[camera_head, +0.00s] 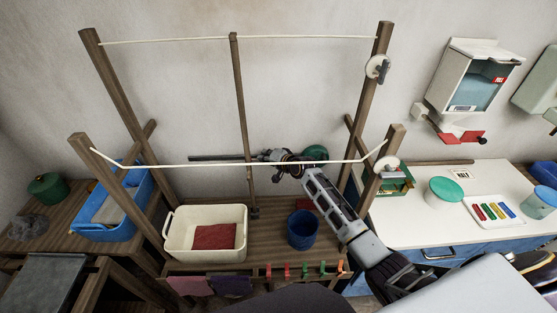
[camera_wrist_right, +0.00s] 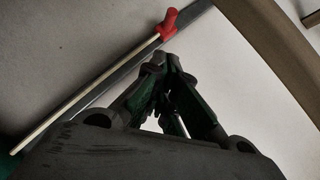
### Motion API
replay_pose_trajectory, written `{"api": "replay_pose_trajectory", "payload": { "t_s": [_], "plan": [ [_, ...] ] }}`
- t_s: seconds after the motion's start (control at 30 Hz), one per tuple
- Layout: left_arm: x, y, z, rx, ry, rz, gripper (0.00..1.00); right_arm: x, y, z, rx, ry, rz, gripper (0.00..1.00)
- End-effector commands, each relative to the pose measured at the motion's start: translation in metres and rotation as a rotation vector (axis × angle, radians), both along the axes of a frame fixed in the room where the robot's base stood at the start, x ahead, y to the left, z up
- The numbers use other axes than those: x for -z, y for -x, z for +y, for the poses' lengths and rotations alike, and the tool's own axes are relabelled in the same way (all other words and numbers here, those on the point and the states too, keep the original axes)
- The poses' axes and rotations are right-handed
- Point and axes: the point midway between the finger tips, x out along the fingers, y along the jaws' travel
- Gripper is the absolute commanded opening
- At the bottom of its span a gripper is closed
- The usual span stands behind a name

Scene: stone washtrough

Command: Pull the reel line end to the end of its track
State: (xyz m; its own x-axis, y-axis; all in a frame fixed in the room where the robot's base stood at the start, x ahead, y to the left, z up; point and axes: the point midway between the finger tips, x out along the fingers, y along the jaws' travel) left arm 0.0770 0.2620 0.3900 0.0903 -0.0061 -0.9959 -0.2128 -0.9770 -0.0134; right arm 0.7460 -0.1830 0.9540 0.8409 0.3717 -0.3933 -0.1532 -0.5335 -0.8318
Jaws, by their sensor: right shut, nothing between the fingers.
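The reel line end is a red grip (camera_wrist_right: 170,22) in the right wrist view, at the end of a pale line (camera_wrist_right: 90,88) that lies along a dark grey track (camera_wrist_right: 192,14). The track continues past the red grip to the top edge. In the head view the track (camera_head: 215,157) shows on the wall left of my gripper, and a green round reel (camera_head: 315,153) is partly behind my arm; the red grip cannot be made out there. My right gripper (camera_head: 272,156) is shut and empty; its fingertips (camera_wrist_right: 164,63) appear just below the red grip, apart from it. My left gripper is not in view.
A wooden frame with cream lines (camera_head: 230,165) stands around my right arm; its middle post (camera_head: 240,100) is close to the gripper. Below are a cream basin (camera_head: 178,250) with red cloth and a blue bucket (camera_head: 302,230). A white counter (camera_head: 410,225) is at right.

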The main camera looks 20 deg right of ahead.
Motion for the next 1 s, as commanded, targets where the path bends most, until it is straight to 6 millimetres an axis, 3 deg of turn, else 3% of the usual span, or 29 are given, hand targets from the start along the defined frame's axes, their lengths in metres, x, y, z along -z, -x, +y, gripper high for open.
{"api": "replay_pose_trajectory", "payload": {
  "t_s": [1.0],
  "plan": [
    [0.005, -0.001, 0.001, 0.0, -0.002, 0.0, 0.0, -0.031, 0.069, -0.031, 0.001, 0.001, 0.0, 0.0]
  ]
}}
